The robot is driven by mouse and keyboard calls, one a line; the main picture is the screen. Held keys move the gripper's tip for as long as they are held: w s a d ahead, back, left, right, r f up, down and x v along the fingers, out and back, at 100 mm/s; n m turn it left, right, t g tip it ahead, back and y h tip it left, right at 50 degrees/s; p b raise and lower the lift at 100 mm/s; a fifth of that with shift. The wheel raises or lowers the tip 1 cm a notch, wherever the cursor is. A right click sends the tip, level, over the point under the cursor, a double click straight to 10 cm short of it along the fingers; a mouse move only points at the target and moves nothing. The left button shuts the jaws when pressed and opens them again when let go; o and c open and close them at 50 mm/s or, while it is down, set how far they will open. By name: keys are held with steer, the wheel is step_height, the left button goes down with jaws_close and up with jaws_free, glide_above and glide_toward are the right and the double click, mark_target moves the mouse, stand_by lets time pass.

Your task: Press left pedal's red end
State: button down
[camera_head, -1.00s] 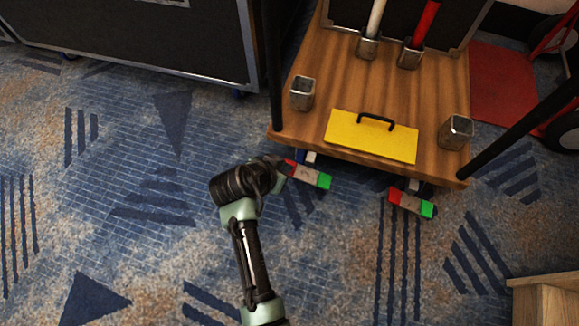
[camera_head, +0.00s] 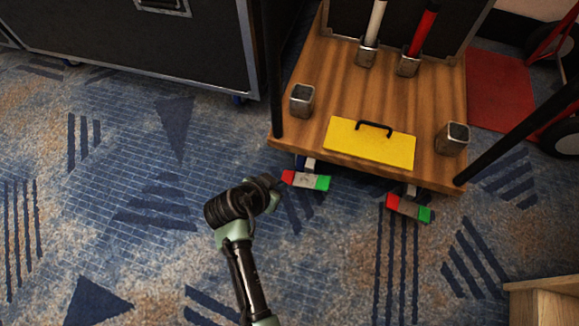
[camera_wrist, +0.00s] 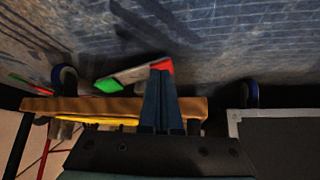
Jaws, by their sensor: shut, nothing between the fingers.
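The left pedal (camera_head: 305,181) is a small bar below the front edge of the wooden trolley deck, with a red end (camera_head: 288,177) on the left and a green end (camera_head: 323,183) on the right. My gripper (camera_head: 276,182) is right beside the red end. In the wrist view the shut fingers (camera_wrist: 161,68) overlap the red end (camera_wrist: 167,66), while the green end (camera_wrist: 108,85) shows at left. Contact is not clear. The fingers hide part of the pedal there. The right pedal (camera_head: 409,208), also red and green, is farther right.
A black case (camera_head: 150,50) stands at the upper left. A wooden block (camera_head: 545,300) is at the lower right. The carpet at left is open.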

steer(key=shift+s+a, duration=0.15)
steer(key=shift+r, duration=0.15)
steer(key=p+v, duration=0.9)
steer(key=v, duration=0.4)
steer(key=shift+s, duration=0.1)
